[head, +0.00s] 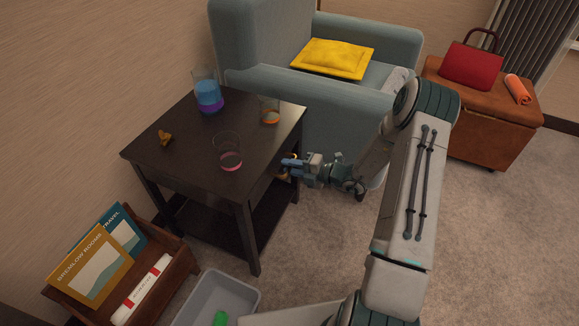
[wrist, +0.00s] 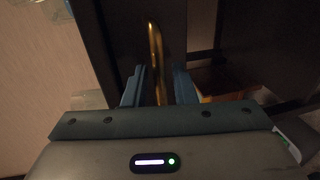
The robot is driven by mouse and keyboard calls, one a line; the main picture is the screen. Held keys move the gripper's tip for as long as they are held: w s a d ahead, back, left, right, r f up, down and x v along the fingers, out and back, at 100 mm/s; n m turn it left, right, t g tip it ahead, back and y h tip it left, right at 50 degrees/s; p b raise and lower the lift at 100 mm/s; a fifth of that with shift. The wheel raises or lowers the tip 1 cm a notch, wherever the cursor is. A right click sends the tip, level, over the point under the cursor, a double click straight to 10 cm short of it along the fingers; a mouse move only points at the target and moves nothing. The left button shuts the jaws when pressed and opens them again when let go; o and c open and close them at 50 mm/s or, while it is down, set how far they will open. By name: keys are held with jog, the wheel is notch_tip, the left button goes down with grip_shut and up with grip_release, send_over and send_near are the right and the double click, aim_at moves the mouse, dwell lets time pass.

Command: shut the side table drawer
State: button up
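The dark side table (head: 150,140) stands against the wall. Its drawer side faces right, toward my arm, and a brass handle (wrist: 155,50) shows upright in the wrist view. My gripper (head: 288,165) is at this side, just below the tabletop. In the wrist view its two blue fingers (wrist: 158,88) are apart, one on each side of the handle, with gaps visible. The drawer front is mostly hidden by the tabletop and my gripper in the head view. I cannot tell how far the drawer is open.
A blue-grey armchair (head: 335,125) stands behind. A book crate (head: 165,285) and grey bin (head: 245,291) stand in front.

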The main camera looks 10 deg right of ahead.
jog(key=p+v, duration=0.3)
jog(key=v, duration=1)
jog(key=shift+s, duration=0.1)
jog(key=s+a+r+n+g+h+p, duration=0.1)
jog(key=s+a+r+n+g+p, duration=0.25)
jog(key=r+n, duration=0.45)
jog(key=s+a+r+n+g+h+p, duration=0.25)
jog(key=r+n+p, duration=0.3)
jog(key=r, duration=0.45)
jog(key=s+a+r+n+g+h+p, duration=0.1)
jog(key=s+a+r+n+g+p, duration=0.25)
jog(key=r+n, duration=0.5)
jog(key=s+d+r+n+t+h+p, duration=0.1)
jog(key=s+r+n+h+p, duration=0.3)
jog(key=r+n, duration=0.6)
jog(key=s+d+r+n+t+h+p, duration=0.1)
jog(key=s+r+n+h+p, duration=0.3)
jog(key=s+r+n+p, duration=0.5)
notch_tip(320, 180, up, 6)
jog(key=shift+f+n+t, duration=0.1)
jog(key=shift+n+t, duration=0.65)
jog(key=shift+n, duration=0.05)
jog(key=shift+h, duration=0.25)
